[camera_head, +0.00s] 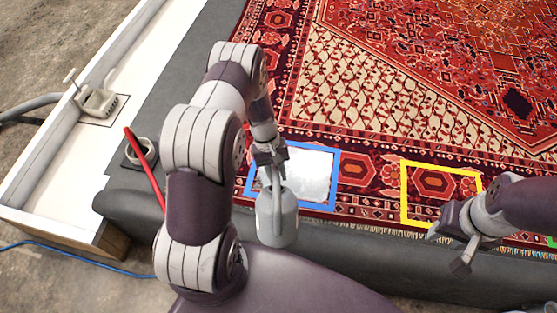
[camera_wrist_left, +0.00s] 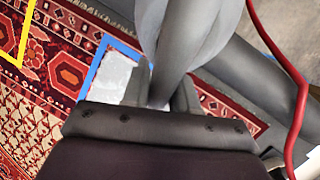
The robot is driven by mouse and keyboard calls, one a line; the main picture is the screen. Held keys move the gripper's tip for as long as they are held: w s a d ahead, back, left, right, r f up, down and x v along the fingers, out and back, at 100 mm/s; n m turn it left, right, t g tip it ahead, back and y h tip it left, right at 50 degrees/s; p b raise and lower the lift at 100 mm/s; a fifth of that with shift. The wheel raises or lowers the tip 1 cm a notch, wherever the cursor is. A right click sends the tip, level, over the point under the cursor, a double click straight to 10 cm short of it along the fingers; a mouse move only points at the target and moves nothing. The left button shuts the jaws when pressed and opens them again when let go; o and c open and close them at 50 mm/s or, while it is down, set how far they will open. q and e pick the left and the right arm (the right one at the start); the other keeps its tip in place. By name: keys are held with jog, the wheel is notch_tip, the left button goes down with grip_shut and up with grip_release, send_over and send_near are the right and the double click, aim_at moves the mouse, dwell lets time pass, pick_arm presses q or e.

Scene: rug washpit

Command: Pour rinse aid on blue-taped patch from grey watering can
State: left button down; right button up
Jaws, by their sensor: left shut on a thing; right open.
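The grey watering can (camera_head: 279,228) hangs below my left gripper (camera_head: 271,163), which is shut on its handle. The can is at the front edge of the rug, overlapping the lower edge of the blue-taped patch (camera_head: 315,172) in the head view. Inside the blue tape is a whitish-grey, shiny area. The wrist view shows the can (camera_wrist_left: 190,35) and handle up close, with blue tape (camera_wrist_left: 92,72) beside it. The can's spout is not clearly visible, and I cannot tell its exact tilt. My right gripper (camera_head: 452,242) is open and empty, near the yellow-taped patch.
A yellow-taped square (camera_head: 403,190) lies right of the blue one on the red patterned rug (camera_head: 440,80); a bit of green tape (camera_head: 551,241) shows at the right edge. A red rod (camera_head: 143,165) stands from a ring holder at left. A white ledge carries a tap-like fitting (camera_head: 95,98).

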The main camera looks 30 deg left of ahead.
aim_at(268, 211)
pick_arm(q)
jog(key=s, duration=0.2)
jog(key=s+d+p, duration=0.1)
jog(key=s, duration=0.1)
jog(key=s+p, duration=0.1)
jog(key=s, duration=0.1)
jog(key=shift+d+r, duration=0.1)
jog(key=shift+d, duration=0.2)
jog(key=s, duration=0.2)
jog(key=shift+s+d, duration=0.5)
jog(key=shift+s, duration=0.5)
jog(key=shift+s+d, duration=0.15)
jog(key=shift+s, duration=0.55)
